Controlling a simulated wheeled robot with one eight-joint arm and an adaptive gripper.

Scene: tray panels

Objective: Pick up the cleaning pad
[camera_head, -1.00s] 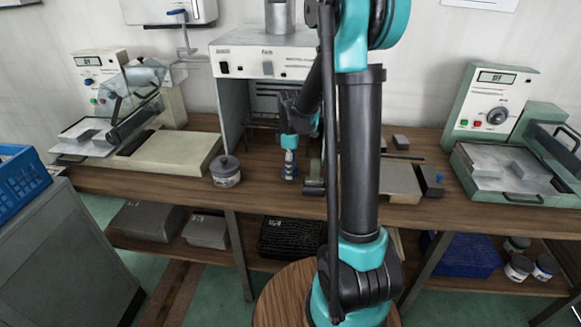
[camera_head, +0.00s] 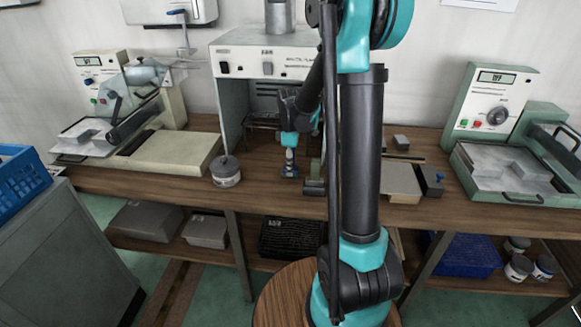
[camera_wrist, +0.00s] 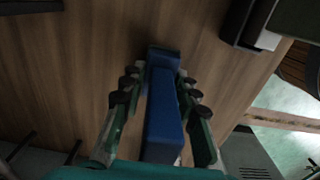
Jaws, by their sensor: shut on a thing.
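The cleaning pad (camera_wrist: 163,115) is a long, narrow blue block with a wider blue end, in the middle of the wrist view. My gripper (camera_wrist: 158,78) has one green and black finger on each side of it and is shut on it. In the head view my gripper (camera_head: 290,155) points down over the wooden bench in front of the grey-white cabinet. The pad shows there only as a small blue patch (camera_head: 290,171) under the fingers. I cannot tell whether the pad touches the bench or hangs just above it.
A lidded grey jar (camera_head: 226,173) stands left of my gripper on the bench (camera_head: 262,187). Dark blocks (camera_head: 314,187) stand close to its right. The cabinet (camera_head: 232,110) opens behind it. A flat grey plate (camera_head: 402,182) lies farther right. The bench's front edge is near.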

